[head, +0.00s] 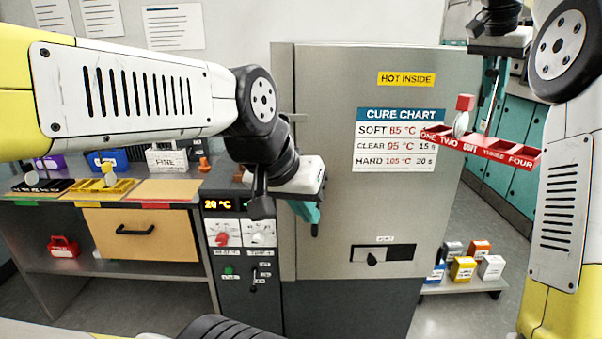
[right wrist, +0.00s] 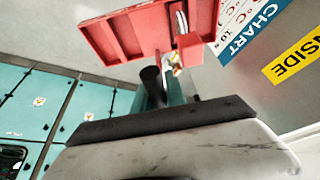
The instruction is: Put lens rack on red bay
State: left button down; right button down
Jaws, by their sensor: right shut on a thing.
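The lens rack (head: 490,150) is a long red tray with slots, marked ONE, TWO, SOFT, THREE, FOUR, with a pale round lens (head: 461,124) standing in it. My right gripper (head: 488,118) is shut on the rack and holds it in the air right of the cure chart. The rack also shows at the top of the right wrist view (right wrist: 145,30). The red bay (head: 160,190) is a bare tan patch on the bench at left, with a red tag at its front edge. My left gripper (head: 308,215) hangs before the grey cabinet, its jaw opening unclear.
A black rack (head: 42,186) and a yellow rack (head: 100,188) stand on the bays to the left. A white FINE box (head: 172,160) stands behind the red bay. The tall grey cabinet (head: 330,80) fills the middle. Small boxes (head: 463,268) sit on a low shelf at right.

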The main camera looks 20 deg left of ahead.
aim_at(167, 188)
jog(key=k+j, duration=0.15)
jog(key=j, duration=0.15)
jog(key=k+j+u, duration=0.15)
jog(key=k+j, duration=0.2)
jog(key=j, duration=0.25)
jog(key=k+j+u, duration=0.1)
jog(key=j, duration=0.2)
jog(key=j+u, duration=0.15)
jog(key=j, duration=0.55)
jog(key=i+j+u, duration=0.1)
jog(key=i+j, duration=0.5)
jog(key=i+j+u, duration=0.1)
jog(key=i+j, duration=0.45)
jog(key=i, duration=0.2)
